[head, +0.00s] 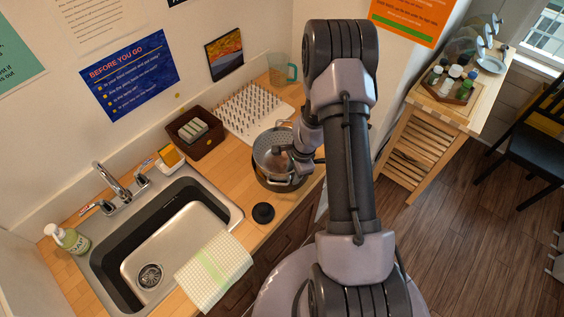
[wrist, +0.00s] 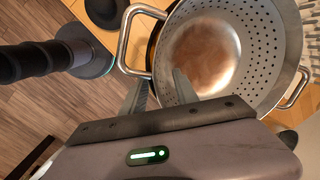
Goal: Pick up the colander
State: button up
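The colander (head: 270,150) is a metal bowl with many small holes. In the head view it sits over a pot (head: 283,186) on the wooden counter, partly hidden by my gripper (head: 296,160). In the wrist view the colander (wrist: 250,45) fills the upper right, with a loop handle at its left and another at its lower right. My gripper (wrist: 160,76) is at its near left rim. Its two fingers are apart, one outside the rim and one over the inside of the bowl. I cannot tell whether they touch the wall.
A pegged drying rack (head: 252,110), a brown box (head: 194,134) and a blue-green measuring cup (head: 282,70) stand behind. A black round object (head: 263,213) lies in front. The sink (head: 165,240) with a cloth (head: 214,272) is left. A wooden cart (head: 420,140) stands right.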

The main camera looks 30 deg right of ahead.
jog(key=shift+f, duration=0.1)
grip_shut()
dwell(1.3)
